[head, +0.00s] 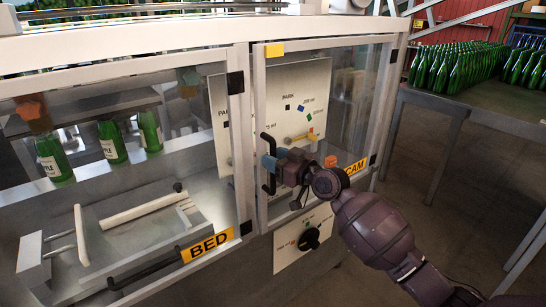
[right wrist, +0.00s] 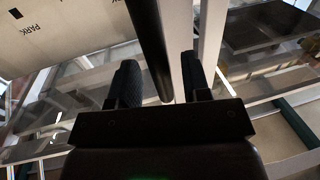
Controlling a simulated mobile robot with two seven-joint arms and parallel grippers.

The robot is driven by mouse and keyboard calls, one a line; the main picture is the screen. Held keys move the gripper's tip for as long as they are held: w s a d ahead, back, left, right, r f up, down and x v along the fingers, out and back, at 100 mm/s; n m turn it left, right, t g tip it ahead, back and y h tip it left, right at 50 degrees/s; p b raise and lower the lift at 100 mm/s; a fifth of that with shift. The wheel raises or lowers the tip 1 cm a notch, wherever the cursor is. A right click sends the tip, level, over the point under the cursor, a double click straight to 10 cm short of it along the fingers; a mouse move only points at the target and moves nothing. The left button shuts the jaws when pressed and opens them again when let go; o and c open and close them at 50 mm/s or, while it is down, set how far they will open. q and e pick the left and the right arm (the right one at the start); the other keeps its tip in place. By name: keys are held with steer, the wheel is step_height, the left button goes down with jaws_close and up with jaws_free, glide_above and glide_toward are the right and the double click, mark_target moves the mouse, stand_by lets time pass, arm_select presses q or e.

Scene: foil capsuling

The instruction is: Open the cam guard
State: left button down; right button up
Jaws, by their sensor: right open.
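The cam guard (head: 260,92) is a clear-paned, pale-framed door at the right of the machine, with an orange CAM label (head: 354,167). It appears shut. Its upright black bar handle (head: 265,182) is on the left side of the door. My right gripper (head: 272,163) is at the handle, with its jaws open. In the right wrist view the dark handle bar (right wrist: 150,40) runs down between the two fingers of the gripper (right wrist: 158,78); I cannot tell whether either finger touches it. My left gripper is not in view.
The bed guard (head: 243,130) with its BED label (head: 207,244) stands directly left. A panel with a black knob (head: 309,238) sits below the cam guard. Green bottles (head: 452,68) crowd a table (head: 480,110) at the right. Floor between machine and table is clear.

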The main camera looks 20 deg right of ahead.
steer(key=shift+w+a, duration=0.25)
steer(key=shift+w, duration=0.15)
jaws_close()
